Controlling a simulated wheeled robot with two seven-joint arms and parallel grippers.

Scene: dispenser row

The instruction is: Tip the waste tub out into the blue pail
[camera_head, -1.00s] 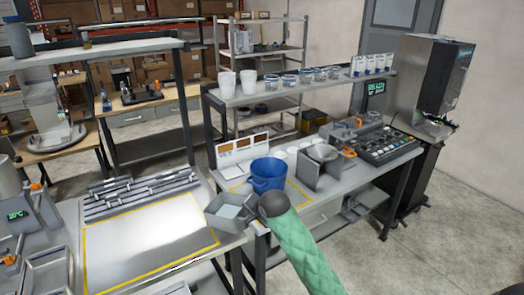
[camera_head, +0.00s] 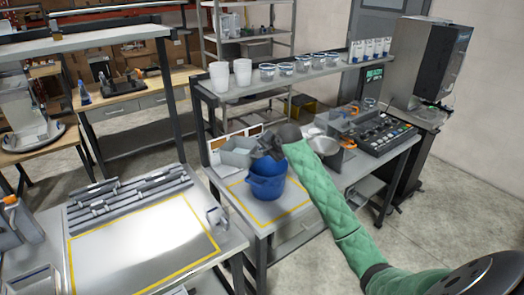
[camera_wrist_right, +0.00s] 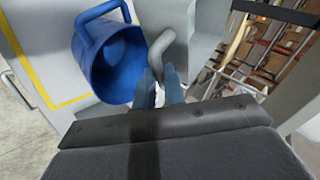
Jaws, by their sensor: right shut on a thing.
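The waste tub (camera_head: 237,158) is a small grey square container with pale contents, seen in the head view up beside the left rear of the blue pail. It looks about level, and its exact height over the pail is hard to tell. My right gripper (camera_head: 272,145) is shut on the tub's handle; in the right wrist view the fingers (camera_wrist_right: 160,88) close on a curved grey handle (camera_wrist_right: 160,45). The blue pail (camera_head: 267,183) stands upright on the bench, just below my gripper; it also shows in the right wrist view (camera_wrist_right: 112,62). Its mouth is partly hidden in the head view. My left gripper is out of view.
A yellow outline (camera_head: 290,217) marks the bench around the pail. A shelf (camera_head: 285,85) with white cups and jars runs behind. The left table's yellow-framed area (camera_head: 140,240) is clear.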

